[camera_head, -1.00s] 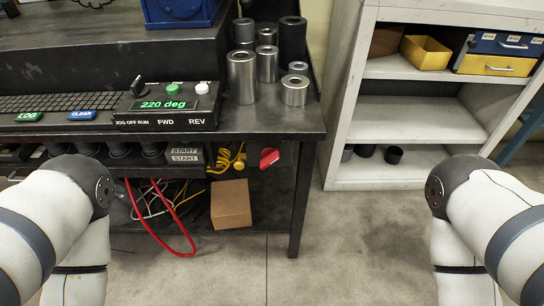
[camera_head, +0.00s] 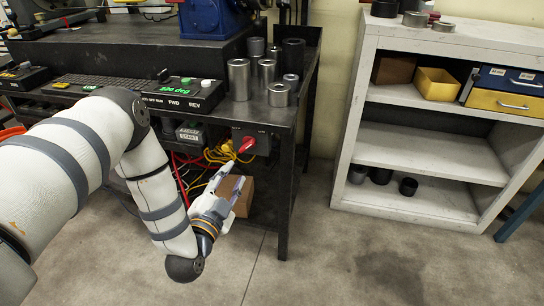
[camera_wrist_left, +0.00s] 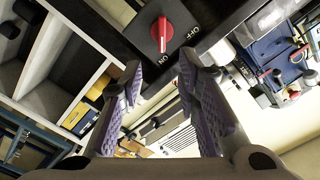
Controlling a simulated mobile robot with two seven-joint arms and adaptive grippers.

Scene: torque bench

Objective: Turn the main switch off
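The main switch is a red rotary knob (camera_head: 247,143) on a dark plate under the bench's front edge. In the left wrist view the knob (camera_wrist_left: 161,34) shows close up, with an ON label (camera_wrist_left: 163,58) just below it and an OFF label (camera_wrist_left: 192,33) to its right. Its grip lies roughly along the picture's vertical, one end towards ON. My left gripper (camera_head: 234,177) is below and in front of the knob, pointing up at it. In the wrist view its fingers (camera_wrist_left: 160,75) are apart with nothing between them, clear of the knob. My right gripper is not in view.
The control panel (camera_head: 182,92) and metal cylinders (camera_head: 239,80) stand on the bench above. Yellow and red cables (camera_head: 222,154) hang left of the switch, and a cardboard box (camera_head: 238,195) sits below. A white shelf unit (camera_head: 430,157) stands right, with open floor between.

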